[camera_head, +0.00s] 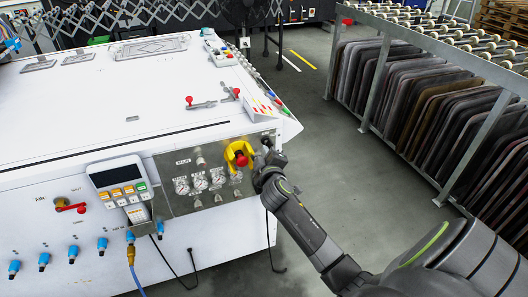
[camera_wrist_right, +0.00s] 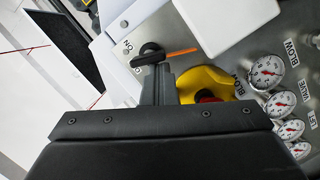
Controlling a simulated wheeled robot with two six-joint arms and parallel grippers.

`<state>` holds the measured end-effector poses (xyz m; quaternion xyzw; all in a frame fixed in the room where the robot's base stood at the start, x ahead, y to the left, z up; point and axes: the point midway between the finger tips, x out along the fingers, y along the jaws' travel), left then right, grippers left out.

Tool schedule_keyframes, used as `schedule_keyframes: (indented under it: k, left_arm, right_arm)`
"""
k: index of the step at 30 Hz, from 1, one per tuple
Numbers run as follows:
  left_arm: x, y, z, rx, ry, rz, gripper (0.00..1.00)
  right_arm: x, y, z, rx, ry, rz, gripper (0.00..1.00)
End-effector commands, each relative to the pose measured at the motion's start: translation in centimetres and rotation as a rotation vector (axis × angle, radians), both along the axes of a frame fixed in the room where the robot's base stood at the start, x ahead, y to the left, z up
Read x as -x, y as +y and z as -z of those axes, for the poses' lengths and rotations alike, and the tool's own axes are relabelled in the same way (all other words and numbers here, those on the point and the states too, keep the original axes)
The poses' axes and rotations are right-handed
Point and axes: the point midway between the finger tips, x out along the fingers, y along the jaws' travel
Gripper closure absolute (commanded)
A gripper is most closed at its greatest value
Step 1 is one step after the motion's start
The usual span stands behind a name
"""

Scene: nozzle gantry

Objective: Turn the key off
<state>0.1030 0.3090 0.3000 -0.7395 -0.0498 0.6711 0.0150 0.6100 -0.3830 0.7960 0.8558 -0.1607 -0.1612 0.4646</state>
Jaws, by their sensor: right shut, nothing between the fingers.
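The black key switch (camera_wrist_right: 151,52) is on the grey control panel (camera_head: 168,172), at its right end, beside a label that seems to read "ON" in the right wrist view. An orange strip (camera_wrist_right: 181,53) lies to the right of the key in that view. My right gripper (camera_head: 265,158) is at the panel's right end, and its shut fingers (camera_wrist_right: 158,82) reach up to the key with nothing held between them. I cannot tell whether they touch it. In the head view the gripper mostly hides the key. My left gripper is not in view.
A red emergency button with a yellow guard (camera_head: 239,155) sits just left of my right gripper. Several gauges (camera_head: 199,182) and a handheld control box (camera_head: 121,181) are further left. A rack of dark panels (camera_head: 425,105) stands right, across open floor (camera_head: 330,170).

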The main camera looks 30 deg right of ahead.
Motion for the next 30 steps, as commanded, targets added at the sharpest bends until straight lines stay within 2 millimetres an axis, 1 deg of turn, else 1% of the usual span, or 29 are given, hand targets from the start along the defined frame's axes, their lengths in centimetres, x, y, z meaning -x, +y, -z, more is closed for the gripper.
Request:
schedule_keyframes:
  k: [1, 6, 13, 17, 20, 23, 30]
  left_arm:
    - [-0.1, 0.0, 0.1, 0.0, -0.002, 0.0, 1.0]
    - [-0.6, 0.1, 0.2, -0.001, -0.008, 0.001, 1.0]
    - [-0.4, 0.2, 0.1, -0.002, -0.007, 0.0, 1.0]
    - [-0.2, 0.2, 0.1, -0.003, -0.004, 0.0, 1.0]
    - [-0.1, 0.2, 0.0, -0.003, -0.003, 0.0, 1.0]
    - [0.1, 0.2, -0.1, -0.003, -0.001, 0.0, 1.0]
    - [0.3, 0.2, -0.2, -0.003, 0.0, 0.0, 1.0]
  right_arm:
    - [0.1, -0.1, 0.5, 0.043, 0.017, 0.004, 1.0]
    - [0.1, -0.2, 0.6, 0.172, 0.047, 0.005, 1.0]
    - [0.2, -0.2, 0.6, 0.166, 0.047, 0.006, 1.0]
    - [1.1, 0.3, 0.5, 0.164, 0.046, 0.005, 1.0]
    - [2.4, 1.0, 0.3, 0.162, 0.045, 0.005, 1.0]
    - [4.3, 2.0, 0.2, 0.16, 0.045, 0.003, 1.0]
    - [9.5, 4.7, -0.4, 0.159, 0.043, 0.003, 1.0]
